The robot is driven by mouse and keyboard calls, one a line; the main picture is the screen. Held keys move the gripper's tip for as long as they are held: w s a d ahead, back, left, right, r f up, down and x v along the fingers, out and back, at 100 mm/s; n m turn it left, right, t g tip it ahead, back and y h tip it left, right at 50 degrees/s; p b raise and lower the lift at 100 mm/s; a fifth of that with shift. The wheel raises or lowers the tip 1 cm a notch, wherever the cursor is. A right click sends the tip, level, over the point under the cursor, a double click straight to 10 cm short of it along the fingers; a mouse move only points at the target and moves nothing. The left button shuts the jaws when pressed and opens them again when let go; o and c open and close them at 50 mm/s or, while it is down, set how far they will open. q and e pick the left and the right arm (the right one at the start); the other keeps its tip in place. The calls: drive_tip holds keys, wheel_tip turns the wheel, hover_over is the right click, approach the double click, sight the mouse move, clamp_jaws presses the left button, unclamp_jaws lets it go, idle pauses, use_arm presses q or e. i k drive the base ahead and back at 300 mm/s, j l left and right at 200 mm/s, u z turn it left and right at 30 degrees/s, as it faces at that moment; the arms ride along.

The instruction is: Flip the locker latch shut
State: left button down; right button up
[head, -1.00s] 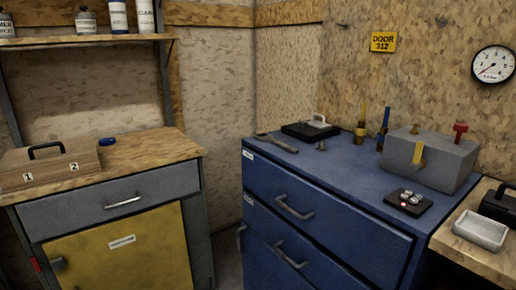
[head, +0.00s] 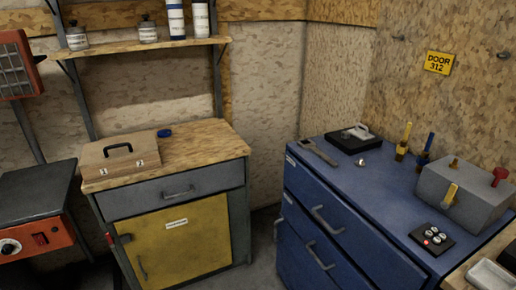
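A yellow locker door (head: 185,245) with a white label is set in the grey cabinet under the wooden worktop at the left centre of the head view. At the door's upper left edge is a small red-and-dark piece (head: 125,239) that looks like the latch. It is too small to tell which way it is flipped. Neither of my grippers is in view.
A wooden box (head: 120,162) and a blue item (head: 165,133) stand on the worktop (head: 205,140). A blue drawer cabinet (head: 345,205) stands at the right, a dark machine with an orange panel (head: 35,240) at the left. A narrow floor strip (head: 262,245) shows between the cabinets.

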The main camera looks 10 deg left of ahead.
sight(111, 240)
drive_tip(key=u, duration=1.55)
